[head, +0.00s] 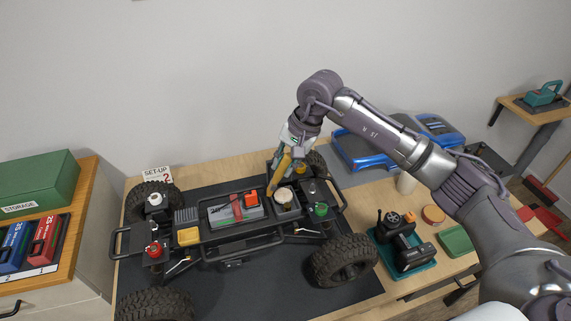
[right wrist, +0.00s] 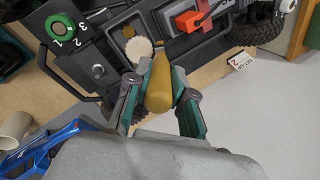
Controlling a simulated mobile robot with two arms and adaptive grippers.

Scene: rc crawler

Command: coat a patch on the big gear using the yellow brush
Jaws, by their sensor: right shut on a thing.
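My right gripper (head: 287,152) is shut on the yellow brush (head: 283,166) over the right part of the crawler chassis (head: 235,235). The brush points down, slightly tilted, beside a pale round part (head: 284,195) in a grey housing, which looks like the big gear. In the right wrist view, the brush handle (right wrist: 160,88) sits between the green fingers (right wrist: 162,98), and the pale disc (right wrist: 138,49) lies just beyond it. The handle hides the bristles there, so I cannot tell whether they touch the disc. My left gripper is not in view.
The chassis stands on a dark mat with large tyres (head: 342,261) at its corners. A blue body shell (head: 362,155) lies behind right. A teal tray (head: 420,265) with black parts and a green tray (head: 456,241) are at right. A green storage box (head: 38,183) is at left.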

